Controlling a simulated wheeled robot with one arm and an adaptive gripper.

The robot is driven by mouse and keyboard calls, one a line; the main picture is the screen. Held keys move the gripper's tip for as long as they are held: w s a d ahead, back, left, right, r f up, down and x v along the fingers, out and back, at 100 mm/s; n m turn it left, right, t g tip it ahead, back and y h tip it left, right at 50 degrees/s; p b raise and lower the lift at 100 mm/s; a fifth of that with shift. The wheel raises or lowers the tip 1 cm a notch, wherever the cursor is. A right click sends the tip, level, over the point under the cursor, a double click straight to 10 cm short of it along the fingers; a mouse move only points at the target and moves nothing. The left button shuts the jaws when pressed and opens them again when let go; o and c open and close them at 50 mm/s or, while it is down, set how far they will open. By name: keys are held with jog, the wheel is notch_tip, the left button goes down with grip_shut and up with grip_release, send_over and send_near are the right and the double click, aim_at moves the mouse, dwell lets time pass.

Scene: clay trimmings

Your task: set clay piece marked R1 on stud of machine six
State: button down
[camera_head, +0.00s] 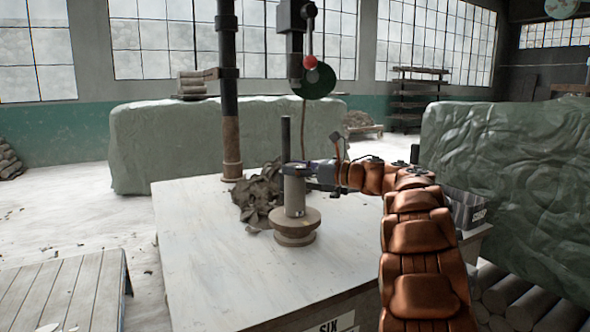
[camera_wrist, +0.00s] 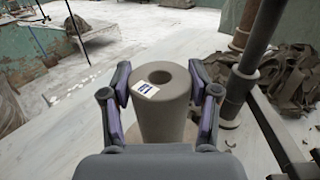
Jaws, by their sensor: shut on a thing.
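The clay piece (camera_wrist: 165,112) is an upright grey-beige cylinder with a round hole in its top and a small white label too small to read. In the head view the clay piece (camera_head: 294,196) shows above a round stepped stand (camera_head: 295,228) on the bench. I cannot tell whether it touches the stand. A dark upright rod (camera_head: 285,138) rises just behind or beside the piece. No rod shows in the hole. My gripper (camera_wrist: 163,105) is shut on the piece from both sides. In the head view the gripper (camera_head: 296,170) is at the piece's upper part.
The white bench (camera_head: 215,265) has a sign reading SIX (camera_head: 337,325) on its front. A dark clay heap (camera_head: 258,198) lies behind the stand. A thick post (camera_head: 230,110) and a red-knobbed lever (camera_head: 310,61) stand behind. The bench's left front is clear.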

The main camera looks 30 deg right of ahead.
jog(key=shift+f, duration=0.2)
jog(key=shift+c, duration=1)
grip_release()
jog(key=v, duration=1.2)
jog(key=shift+a, duration=0.1)
